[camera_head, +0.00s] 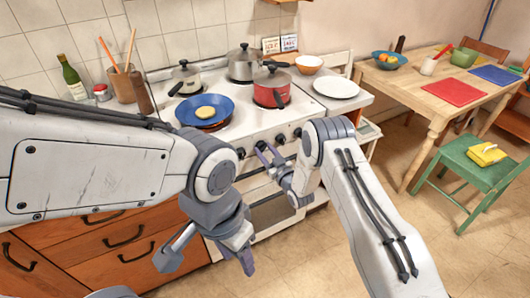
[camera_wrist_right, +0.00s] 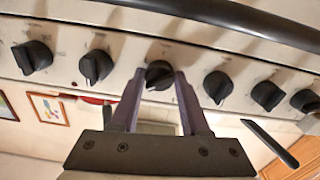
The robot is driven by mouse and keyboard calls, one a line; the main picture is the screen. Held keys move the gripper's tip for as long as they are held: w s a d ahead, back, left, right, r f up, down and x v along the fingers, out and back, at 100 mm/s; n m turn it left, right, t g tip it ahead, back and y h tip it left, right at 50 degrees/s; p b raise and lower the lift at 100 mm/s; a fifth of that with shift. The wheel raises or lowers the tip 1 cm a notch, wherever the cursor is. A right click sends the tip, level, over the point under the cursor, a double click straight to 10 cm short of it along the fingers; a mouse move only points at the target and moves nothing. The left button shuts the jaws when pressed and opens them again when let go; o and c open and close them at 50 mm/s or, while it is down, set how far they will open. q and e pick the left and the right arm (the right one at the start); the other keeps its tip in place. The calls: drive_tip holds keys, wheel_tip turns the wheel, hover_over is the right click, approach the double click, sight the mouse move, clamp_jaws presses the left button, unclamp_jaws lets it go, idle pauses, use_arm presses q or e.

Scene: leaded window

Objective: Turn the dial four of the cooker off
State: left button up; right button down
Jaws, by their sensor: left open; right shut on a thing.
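The white cooker (camera_head: 248,122) stands in the middle of the head view, with a row of black dials along its front panel. The right wrist view shows several dials, and the third from the left in that picture is the gripped dial (camera_wrist_right: 158,74). My right gripper (camera_wrist_right: 157,84) is shut on this dial, a purple finger on each side of it. In the head view my right gripper (camera_head: 268,154) is at the cooker's front panel. My left gripper (camera_head: 210,256) is open and empty, low in front of the drawers and cooker. My left arm hides part of the counter.
A blue pan (camera_head: 226,110) with yellow food, a red pot (camera_head: 272,92) and two metal pots stand on the cooker. Neighbouring dials (camera_wrist_right: 217,86) sit close on both sides of the gripped one. A dark bar (camera_wrist_right: 235,18) runs near the dials.

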drive_tip(key=n+b, duration=0.4)
drive_tip(key=n, duration=0.2)
drive_tip(key=shift+f+b, duration=0.2)
drive_tip(key=shift+b, duration=0.1)
drive_tip(key=shift+r+n+b, duration=0.2)
drive_tip(key=shift+n+b, duration=1.75)
drive_tip(key=shift+n, duration=0.55)
drive_tip(key=shift+c, duration=1.9)
unclamp_jaws()
drive_tip(key=shift+d, duration=0.1)
